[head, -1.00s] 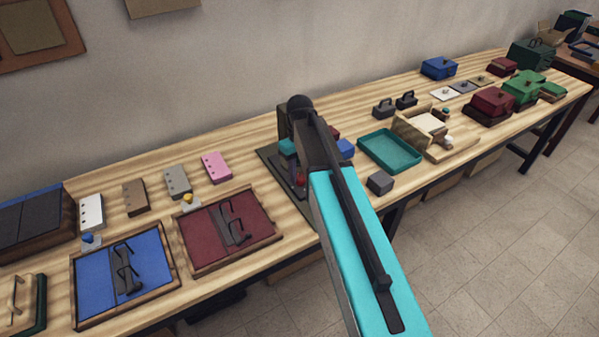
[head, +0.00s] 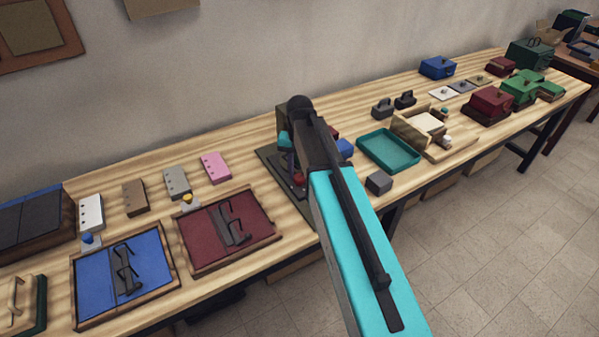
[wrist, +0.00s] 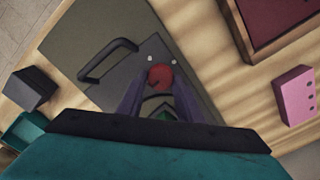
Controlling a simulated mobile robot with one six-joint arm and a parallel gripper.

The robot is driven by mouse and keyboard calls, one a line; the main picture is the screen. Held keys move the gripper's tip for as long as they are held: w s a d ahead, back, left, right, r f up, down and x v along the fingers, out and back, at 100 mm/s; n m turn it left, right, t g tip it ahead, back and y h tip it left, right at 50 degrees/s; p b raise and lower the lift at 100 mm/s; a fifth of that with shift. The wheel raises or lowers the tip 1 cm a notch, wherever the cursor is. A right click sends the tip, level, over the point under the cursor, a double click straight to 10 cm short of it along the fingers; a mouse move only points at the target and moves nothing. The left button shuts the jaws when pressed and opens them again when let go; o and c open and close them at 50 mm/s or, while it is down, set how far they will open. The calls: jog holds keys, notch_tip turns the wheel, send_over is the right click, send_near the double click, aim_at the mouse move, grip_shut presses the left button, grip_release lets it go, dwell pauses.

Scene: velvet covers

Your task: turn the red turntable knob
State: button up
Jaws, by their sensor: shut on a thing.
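The red turntable knob (wrist: 160,76) shows between my gripper's fingertips (wrist: 163,88) in the wrist view. My gripper is shut on it, with a dark finger on either side. In the head view the knob (head: 298,179) is a small red spot beside my arm, and my arm hides most of the gripper. The knob sits on a dark grey plate (wrist: 190,92), which also shows in the head view (head: 268,155). A green piece lies just below the knob in the wrist view, partly hidden by my gripper.
A black handle (wrist: 108,60) stands on the plate close to the knob. A grey block (head: 379,182) and a teal tray (head: 390,150) lie to the right. A maroon tray (head: 195,228) and a pink block (head: 216,167) lie to the left.

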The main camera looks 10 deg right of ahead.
aim_at(300, 176)
jog(key=shift+d+m, duration=0.1)
jog(key=shift+m, duration=1)
jog(key=o, duration=1)
jog(key=shift+o, duration=0.2)
jog(key=shift+r, duration=0.15)
notch_tip(300, 176, up, 14)
jog(key=b, duration=0.2)
jog(key=shift+f+b, duration=0.2)
jog(key=shift+b, duration=0.2)
